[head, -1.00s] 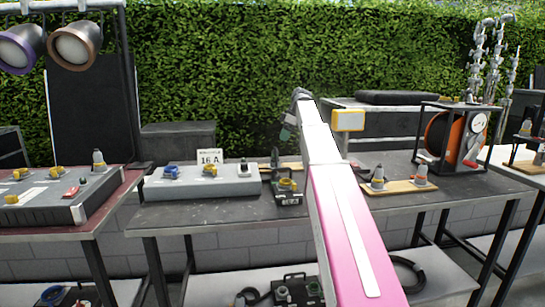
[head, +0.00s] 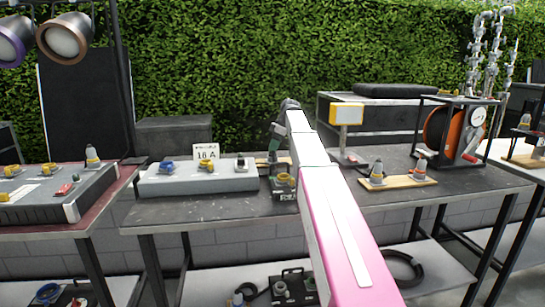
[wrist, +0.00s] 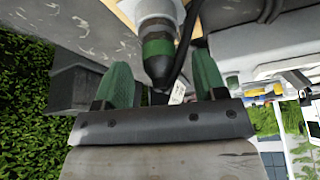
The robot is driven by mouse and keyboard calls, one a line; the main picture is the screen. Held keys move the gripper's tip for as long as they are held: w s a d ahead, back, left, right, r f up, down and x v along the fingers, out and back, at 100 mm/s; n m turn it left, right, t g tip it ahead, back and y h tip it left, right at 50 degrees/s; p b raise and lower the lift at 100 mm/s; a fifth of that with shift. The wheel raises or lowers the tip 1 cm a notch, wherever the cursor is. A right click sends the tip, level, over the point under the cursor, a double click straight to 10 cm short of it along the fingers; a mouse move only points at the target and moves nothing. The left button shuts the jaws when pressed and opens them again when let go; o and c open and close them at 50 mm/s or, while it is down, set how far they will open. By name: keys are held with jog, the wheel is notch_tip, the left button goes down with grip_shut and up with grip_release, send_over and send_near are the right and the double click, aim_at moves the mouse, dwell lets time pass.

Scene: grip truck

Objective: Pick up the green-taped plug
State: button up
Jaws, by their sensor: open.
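In the wrist view the green-taped plug (wrist: 157,48) has a pale grey body, a green band and a dark tapered end, with a black cable beside it. My gripper (wrist: 160,78) is open, with one green finger on each side of the plug. I see no clear contact between the fingers and the plug. In the head view my gripper (head: 274,146) points down over the back of the middle table, by a wooden board. The plug cannot be made out there.
A grey box with a "16 A" sign (head: 206,152) stands left of my gripper. A small black box with a yellow socket (head: 284,181) is just in front. A board with two plugs (head: 398,182) and an orange cable reel (head: 441,131) are to the right.

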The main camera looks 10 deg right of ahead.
jog(key=x, duration=0.2)
jog(key=shift+a+f, duration=0.1)
jog(key=shift+f, duration=0.25)
jog(key=c, duration=1.1)
jog(key=shift+o, duration=0.2)
jog(key=shift+r, duration=0.1)
jog(key=shift+r, duration=0.5)
jog(key=r, duration=0.1)
jog(key=a+r, duration=0.1)
jog(key=r, duration=0.1)
jog(key=shift+s+r, duration=0.15)
jog(key=shift+r, duration=0.1)
jog(key=s+a+r, duration=0.4)
jog(key=a+r, duration=0.2)
jog(key=a, duration=0.3)
notch_tip(320, 180, up, 7)
jog(key=shift+a+r, duration=0.2)
jog(key=shift+a, duration=0.2)
